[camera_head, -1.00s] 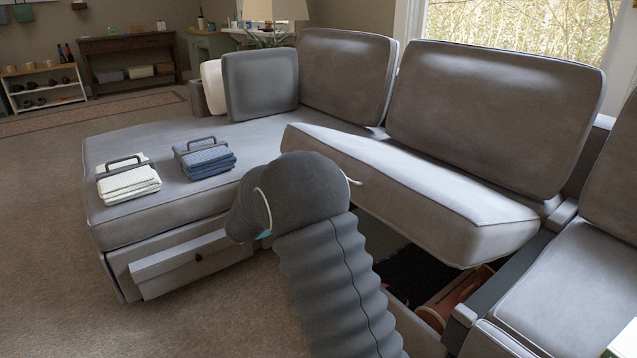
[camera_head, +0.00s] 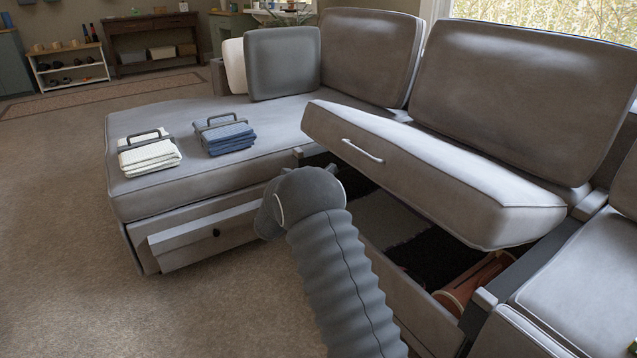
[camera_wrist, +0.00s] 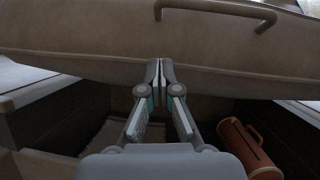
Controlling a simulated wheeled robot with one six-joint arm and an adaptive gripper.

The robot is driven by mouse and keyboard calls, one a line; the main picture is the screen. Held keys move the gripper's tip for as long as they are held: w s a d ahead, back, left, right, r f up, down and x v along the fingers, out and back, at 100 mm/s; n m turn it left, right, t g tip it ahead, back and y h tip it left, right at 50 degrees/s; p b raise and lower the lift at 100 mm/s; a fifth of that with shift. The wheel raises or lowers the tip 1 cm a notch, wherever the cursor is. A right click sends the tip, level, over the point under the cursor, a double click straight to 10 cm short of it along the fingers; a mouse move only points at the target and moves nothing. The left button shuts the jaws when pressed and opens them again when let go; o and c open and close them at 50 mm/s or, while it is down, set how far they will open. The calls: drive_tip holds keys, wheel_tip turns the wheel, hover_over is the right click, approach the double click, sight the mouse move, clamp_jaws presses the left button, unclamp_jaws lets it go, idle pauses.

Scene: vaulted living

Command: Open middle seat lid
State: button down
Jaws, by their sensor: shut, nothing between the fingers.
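The middle seat lid (camera_head: 420,165) is a grey cushioned seat tilted up at its front edge, with a dark storage space (camera_head: 400,230) showing beneath it. Its pale bar handle (camera_head: 362,151) is on the front face, and the handle also shows at the top of the wrist view (camera_wrist: 215,8). My gripper (camera_wrist: 160,68) is shut and empty, with its fingertips at the lower part of the lid's front in the wrist view, below the handle. I cannot tell whether they touch. In the head view my arm hides the fingers.
A brown cylindrical item (camera_head: 475,283) lies in the storage space; it also shows in the wrist view (camera_wrist: 248,148). White (camera_head: 150,155) and blue (camera_head: 228,137) folded towels with handled holders lie on the left seat. A front drawer (camera_head: 205,237) juts out below. Carpet at left is clear.

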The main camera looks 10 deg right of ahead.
sight(347, 157)
drive_tip(key=x, duration=0.3)
drive_tip(key=shift+d, duration=0.15)
drive_tip(key=shift+w+d+r, duration=0.1)
drive_tip(key=shift+w+r, duration=0.05)
drive_tip(key=shift+r, duration=0.45)
drive_tip(key=shift+w+d+r, duration=0.1)
drive_tip(key=shift+w+r, duration=0.05)
drive_tip(key=shift+r, duration=0.45)
drive_tip(key=shift+w+d+r, duration=0.2)
drive_tip(key=shift+r, duration=0.4)
